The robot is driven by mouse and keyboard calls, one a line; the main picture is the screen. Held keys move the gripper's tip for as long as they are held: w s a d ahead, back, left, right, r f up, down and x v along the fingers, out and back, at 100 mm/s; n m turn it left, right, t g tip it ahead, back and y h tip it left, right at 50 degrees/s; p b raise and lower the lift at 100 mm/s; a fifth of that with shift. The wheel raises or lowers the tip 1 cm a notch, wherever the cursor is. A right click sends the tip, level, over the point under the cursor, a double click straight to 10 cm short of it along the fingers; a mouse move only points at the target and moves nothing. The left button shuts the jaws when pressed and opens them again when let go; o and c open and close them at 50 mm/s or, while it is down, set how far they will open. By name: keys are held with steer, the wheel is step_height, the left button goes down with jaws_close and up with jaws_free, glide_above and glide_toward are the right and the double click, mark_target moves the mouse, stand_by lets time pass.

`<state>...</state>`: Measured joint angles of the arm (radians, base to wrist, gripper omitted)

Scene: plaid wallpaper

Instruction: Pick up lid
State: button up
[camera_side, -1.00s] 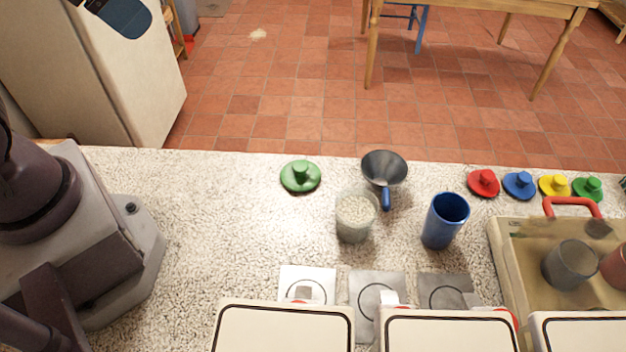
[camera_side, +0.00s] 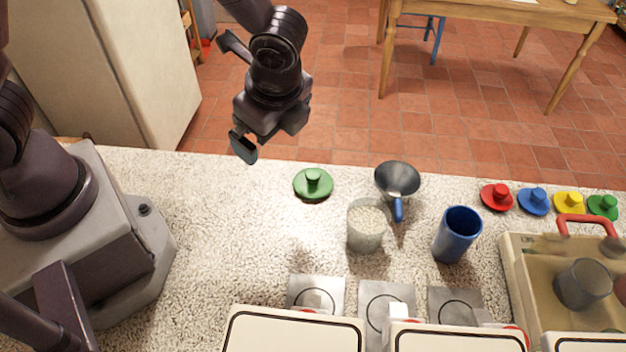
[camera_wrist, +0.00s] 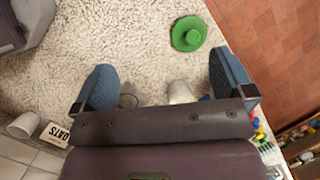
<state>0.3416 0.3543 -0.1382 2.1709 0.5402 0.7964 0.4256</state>
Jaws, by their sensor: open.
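In the wrist view the green lid (camera_wrist: 188,33) is ahead of my fingers, near the counter's edge. My gripper (camera_side: 270,138) hangs in the air above the counter's far edge, up and left of this lid in the side view. In the wrist view my gripper (camera_wrist: 164,80) has its two blue-grey fingers wide apart with nothing between them in its grasp. A red lid (camera_side: 496,197), a blue lid (camera_side: 533,201), a yellow lid (camera_side: 568,203) and another green lid (camera_side: 603,206) lie at the right.
A tan tray (camera_side: 512,262) holds cups at the right. White-topped boxes (camera_side: 292,335) line the front. The counter left of the jar is clear.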

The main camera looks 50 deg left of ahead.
mark_target(313, 174)
steer(key=w+d+f+m+t, duration=0.2)
steer(key=w+d+f+m, duration=0.25)
steer(key=m, duration=0.55)
steer(key=x, duration=1.3)
steer(key=shift+w+a+f, duration=0.15)
steer(key=shift+w+a, duration=0.05)
steer(key=shift+a, duration=0.1)
steer(key=c, duration=0.8)
